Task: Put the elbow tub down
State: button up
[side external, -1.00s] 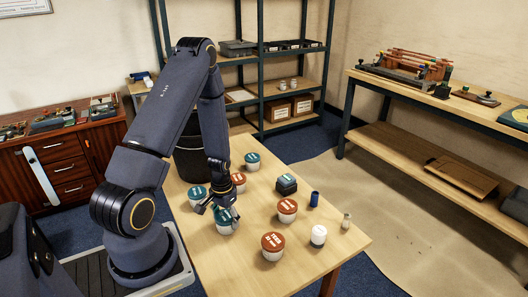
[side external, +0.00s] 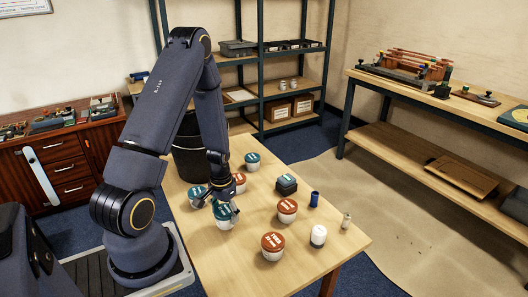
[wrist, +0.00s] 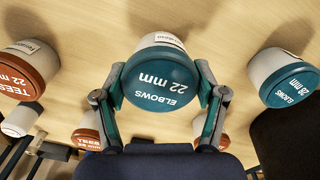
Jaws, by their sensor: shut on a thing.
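The elbow tub (side external: 224,223) is white with a teal lid. In the wrist view its lid (wrist: 160,80) reads "ELBOWS 22 mm". My gripper (wrist: 160,98) is shut on it, with one finger on each side of the tub. In the side view my gripper (side external: 222,206) is over the near-left part of the table and hides part of the lid. The tub looks upright and seems slightly off the wood, but I cannot tell the gap under it.
A teal-lidded tub (side external: 196,194) stands close on the left, and a brown-lidded tub (side external: 238,184) close behind. More brown-lidded tubs (side external: 287,208) (side external: 272,246), a white jar (side external: 318,236) and a blue cylinder (side external: 314,199) stand right. The table's (side external: 225,265) near-left area is bare.

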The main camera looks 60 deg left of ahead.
notch_tip(320, 180, up, 30)
jog(key=n, duration=0.9)
send_over(196, 153)
jog(key=a, duration=0.5)
jog(key=shift+w+d+f, duration=0.1)
jog(key=shift+w+f, duration=0.05)
jog(key=shift+f, duration=3.75)
jog(key=shift+w+a+f, duration=0.1)
jog(key=shift+w+f, duration=0.1)
jog(key=shift+f, duration=3.65)
jog(key=shift+w+d+f, duration=0.1)
jog(key=shift+w+f, duration=0.05)
jog(key=shift+f, duration=3.75)
jog(key=shift+m, duration=0.3)
jog(key=shift+f, duration=0.6)
jog(key=o, duration=1.6)
jog(key=shift+c, duration=0.2)
